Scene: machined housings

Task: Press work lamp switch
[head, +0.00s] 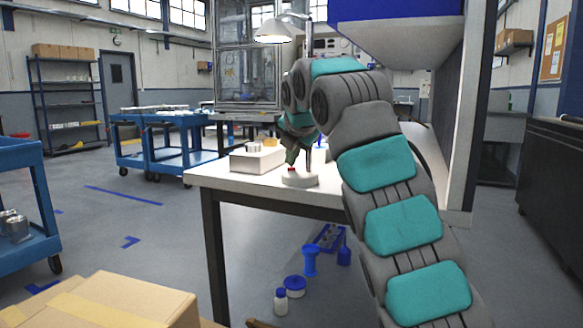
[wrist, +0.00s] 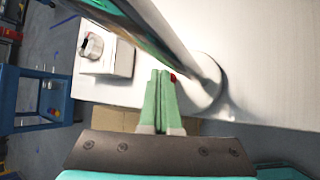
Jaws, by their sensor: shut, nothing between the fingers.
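The work lamp has a pale shade (head: 273,32) high above the bench, a thin pole (wrist: 170,40) and a round white base (head: 300,180) on the bench top. Its small red switch (head: 291,170) sits on the left side of the base. In the wrist view the red switch (wrist: 173,77) is partly hidden, just beside the fingertips. My gripper (head: 291,160) is shut and empty, pointing down close over the switch. In the wrist view its green fingers (wrist: 160,73) lie together. I cannot tell whether they touch the switch.
A white block (head: 257,161) with small parts on top stands on the bench (head: 225,180) left of the lamp base. A blue overhead cabinet (head: 395,30) hangs above. Blue carts (head: 165,160) stand beyond. A cardboard box (head: 130,300) is at the front left.

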